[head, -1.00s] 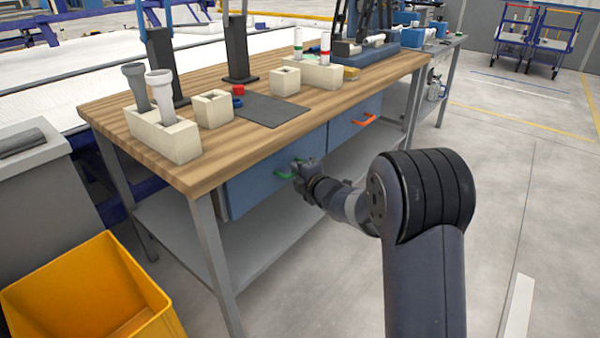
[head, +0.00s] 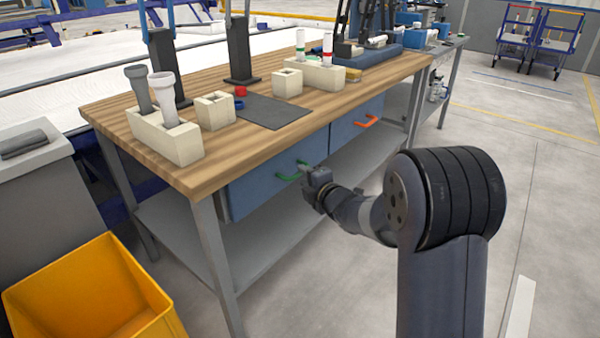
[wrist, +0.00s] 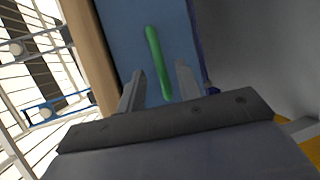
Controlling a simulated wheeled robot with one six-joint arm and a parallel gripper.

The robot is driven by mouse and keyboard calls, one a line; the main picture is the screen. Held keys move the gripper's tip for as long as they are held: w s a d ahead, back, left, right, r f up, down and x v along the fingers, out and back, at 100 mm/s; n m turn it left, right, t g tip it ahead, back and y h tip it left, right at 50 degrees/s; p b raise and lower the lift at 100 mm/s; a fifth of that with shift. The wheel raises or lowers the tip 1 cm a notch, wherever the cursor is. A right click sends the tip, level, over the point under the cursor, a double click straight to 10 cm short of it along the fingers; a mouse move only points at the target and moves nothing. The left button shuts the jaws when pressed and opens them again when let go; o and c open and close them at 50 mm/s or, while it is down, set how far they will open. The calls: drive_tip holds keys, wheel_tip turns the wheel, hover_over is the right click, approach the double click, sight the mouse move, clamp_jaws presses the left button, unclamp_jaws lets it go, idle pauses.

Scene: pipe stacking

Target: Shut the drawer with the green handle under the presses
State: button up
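The blue drawer (head: 250,191) with the green handle (head: 287,177) is under the front edge of the wooden bench. Its front looks about level with the neighbouring drawer front; I see no clear gap. My gripper (head: 304,168) is just in front of the handle's right end. In the wrist view, my gripper's two fingers (wrist: 160,84) are spread apart. The lower end of the green handle (wrist: 155,58) shows between them, against the blue drawer front (wrist: 122,40). Whether a finger touches the handle, I cannot tell.
A second blue drawer (head: 350,133) with an orange handle (head: 367,122) is to the right. The wooden bench top (head: 210,160) overhangs both, with holders and dark presses on it. A grey lower shelf (head: 262,238) is below. A yellow bin (head: 90,295) stands front left.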

sight(300, 173)
drive_tip(key=v, duration=0.6)
drive_tip(key=shift+s+p, duration=0.15)
drive_tip(key=shift+p, duration=0.25)
drive_tip(key=shift+d, duration=0.1)
drive_tip(key=b+x, duration=0.1)
drive_tip(key=x, duration=0.9)
drive_tip(key=shift+w+f+b, duration=0.1)
drive_tip(key=shift+w+b, duration=0.15)
drive_tip(key=shift+b, duration=0.05)
drive_tip(key=shift+s+d, duration=0.15)
drive_tip(key=shift+s, duration=0.1)
drive_tip(key=shift+w, duration=0.1)
